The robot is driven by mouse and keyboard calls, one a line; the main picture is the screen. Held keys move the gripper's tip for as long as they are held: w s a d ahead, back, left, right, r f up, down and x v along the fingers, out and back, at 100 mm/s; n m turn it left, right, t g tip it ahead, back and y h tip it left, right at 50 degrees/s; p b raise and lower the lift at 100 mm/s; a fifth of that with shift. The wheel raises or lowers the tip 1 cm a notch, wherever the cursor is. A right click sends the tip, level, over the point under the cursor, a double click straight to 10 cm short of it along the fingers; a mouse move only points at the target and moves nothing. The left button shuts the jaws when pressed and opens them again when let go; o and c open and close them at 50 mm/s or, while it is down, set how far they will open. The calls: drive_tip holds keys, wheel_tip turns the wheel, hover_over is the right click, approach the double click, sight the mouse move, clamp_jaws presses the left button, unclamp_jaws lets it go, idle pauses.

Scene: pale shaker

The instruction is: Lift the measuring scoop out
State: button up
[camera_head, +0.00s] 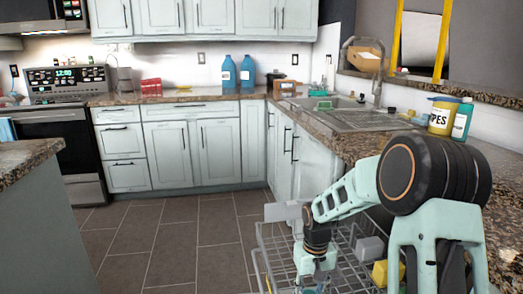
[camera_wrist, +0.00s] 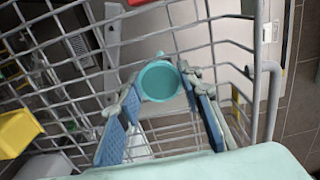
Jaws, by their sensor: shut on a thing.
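The measuring scoop is a round teal cup (camera_wrist: 158,82) in the wrist view, seen from above against the white wire rack. My gripper (camera_wrist: 157,80) has its two blue-padded fingers on either side of it, with the fingertips against its rim. The gripper is shut on the scoop. In the head view my gripper (camera_head: 312,284) reaches down into the wire rack (camera_head: 265,236) at the lower middle. There the scoop cannot be made out clearly. Its handle is not clear in either view.
A yellow block (camera_wrist: 17,132) and grey pieces are in the rack near the gripper. Rack wires surround the fingers closely. The counter with the sink (camera_head: 355,118) runs along the right. Open tiled floor (camera_head: 180,240) lies to the left.

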drive_tip(key=shift+r+p, duration=0.45)
drive_tip(key=shift+r, duration=0.15)
wheel_tip(320, 180, up, 10)
drive_tip(key=p, duration=0.8)
idle(0.6)
drive_tip(key=shift+r, duration=0.15)
